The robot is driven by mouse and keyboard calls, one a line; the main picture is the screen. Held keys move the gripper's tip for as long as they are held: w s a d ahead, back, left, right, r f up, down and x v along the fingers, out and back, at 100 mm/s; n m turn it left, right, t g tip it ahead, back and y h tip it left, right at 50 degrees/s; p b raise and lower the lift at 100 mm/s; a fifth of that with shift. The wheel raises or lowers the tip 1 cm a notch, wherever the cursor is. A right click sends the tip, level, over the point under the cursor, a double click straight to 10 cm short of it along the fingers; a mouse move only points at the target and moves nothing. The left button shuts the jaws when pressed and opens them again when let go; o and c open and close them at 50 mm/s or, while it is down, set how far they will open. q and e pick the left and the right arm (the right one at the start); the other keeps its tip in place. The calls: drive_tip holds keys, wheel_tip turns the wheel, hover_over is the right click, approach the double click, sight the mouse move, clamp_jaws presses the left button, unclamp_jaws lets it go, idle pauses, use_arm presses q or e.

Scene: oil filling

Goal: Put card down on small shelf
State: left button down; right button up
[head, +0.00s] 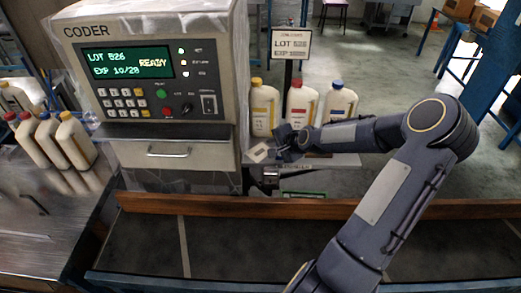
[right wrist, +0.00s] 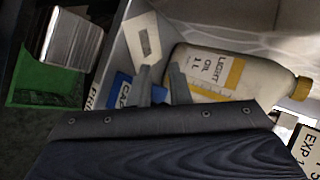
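The card (head: 259,152), a small pale rectangle with a dark mark, is at the left end of the small shelf (head: 335,161). In the right wrist view the card (right wrist: 147,42) appears to lie flat on the grey shelf, just beyond my right fingertips. My right gripper (head: 281,147) is low over the shelf, in front of the bottles. In the right wrist view its fingers (right wrist: 161,74) stand apart with a gap between them. The left finger overlaps the card's near corner; whether it touches is unclear. My left gripper is out of view.
The coder (head: 155,75) is left of the shelf. A conveyor with a wooden rail (head: 300,208) runs in front. Several bottles (head: 58,140) stand far left.

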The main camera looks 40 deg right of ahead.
wheel_tip(320, 180, up, 8)
drive_tip(key=s+p, duration=0.2)
drive_tip(key=p, duration=0.1)
drive_tip(key=shift+p, duration=0.3)
drive_tip(key=shift+s, duration=0.1)
